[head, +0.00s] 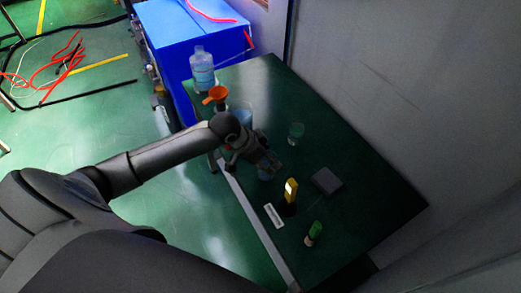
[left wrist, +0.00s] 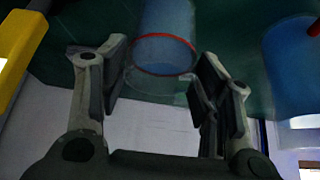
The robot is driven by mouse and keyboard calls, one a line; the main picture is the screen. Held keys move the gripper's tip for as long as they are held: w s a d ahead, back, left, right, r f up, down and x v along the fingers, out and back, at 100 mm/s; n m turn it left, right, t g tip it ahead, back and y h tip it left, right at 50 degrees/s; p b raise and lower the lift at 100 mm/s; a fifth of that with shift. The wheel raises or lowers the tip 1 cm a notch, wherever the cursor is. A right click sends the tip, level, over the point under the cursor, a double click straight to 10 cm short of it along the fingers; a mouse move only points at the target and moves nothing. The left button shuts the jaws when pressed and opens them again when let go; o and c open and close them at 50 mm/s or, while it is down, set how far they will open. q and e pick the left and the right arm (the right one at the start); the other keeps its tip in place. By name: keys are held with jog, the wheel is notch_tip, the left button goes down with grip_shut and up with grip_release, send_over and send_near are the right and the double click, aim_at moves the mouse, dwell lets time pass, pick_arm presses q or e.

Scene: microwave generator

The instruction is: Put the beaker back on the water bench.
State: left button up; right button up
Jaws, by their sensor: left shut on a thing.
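In the head view a small blue part of the beaker (head: 265,174) shows below the fingers; the gripper hides the rest. I cannot tell whether the beaker touches the bench top. My right gripper is in neither view.
Around the gripper stand a larger blue container (head: 244,113), an orange funnel (head: 216,93), a small glass (head: 296,131), a yellow item (head: 291,188), a dark box (head: 326,181) and a green-capped bottle (head: 313,233). A large bottle (head: 202,72) stands at the back. The bench's right side is clear.

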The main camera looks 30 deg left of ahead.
pick_arm(q)
jog(key=shift+a+f, duration=0.1)
jog(key=shift+f, duration=1)
jog(key=shift+f, duration=0.1)
jog(key=o, duration=1.6)
jog(key=shift+o, duration=0.2)
jog(key=v, duration=1.2)
